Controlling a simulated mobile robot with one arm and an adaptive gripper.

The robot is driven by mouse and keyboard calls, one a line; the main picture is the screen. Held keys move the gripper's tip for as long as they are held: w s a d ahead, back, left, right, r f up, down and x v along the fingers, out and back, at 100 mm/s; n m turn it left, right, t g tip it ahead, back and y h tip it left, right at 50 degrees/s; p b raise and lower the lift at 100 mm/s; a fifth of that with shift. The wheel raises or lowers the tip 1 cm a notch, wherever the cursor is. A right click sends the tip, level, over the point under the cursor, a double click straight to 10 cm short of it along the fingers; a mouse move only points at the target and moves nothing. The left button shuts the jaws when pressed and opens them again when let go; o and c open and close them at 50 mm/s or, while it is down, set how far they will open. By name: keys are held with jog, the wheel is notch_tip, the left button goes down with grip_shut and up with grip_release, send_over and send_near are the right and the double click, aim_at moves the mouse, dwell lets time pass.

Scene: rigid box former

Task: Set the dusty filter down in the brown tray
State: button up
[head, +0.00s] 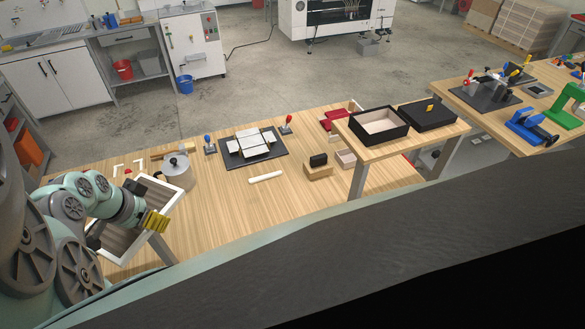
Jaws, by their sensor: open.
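My gripper (157,222), with yellow ridged fingers, is at the left, open, at the end of my pale green arm. Behind and below it is a white-rimmed rectangular panel (172,196) with a grey-brown inside, partly hidden by my arm. I cannot tell whether this panel is the dusty filter or a tray, or whether my gripper touches it. No other thing is clearly the dusty filter or the brown tray.
An open black box (378,136) stands on the raised table at right. Bare tabletop lies in the middle front.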

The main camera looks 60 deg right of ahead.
jog(key=shift+d, duration=0.1)
jog(key=shift+c, duration=0.2)
grip_shut()
dwell(0.4)
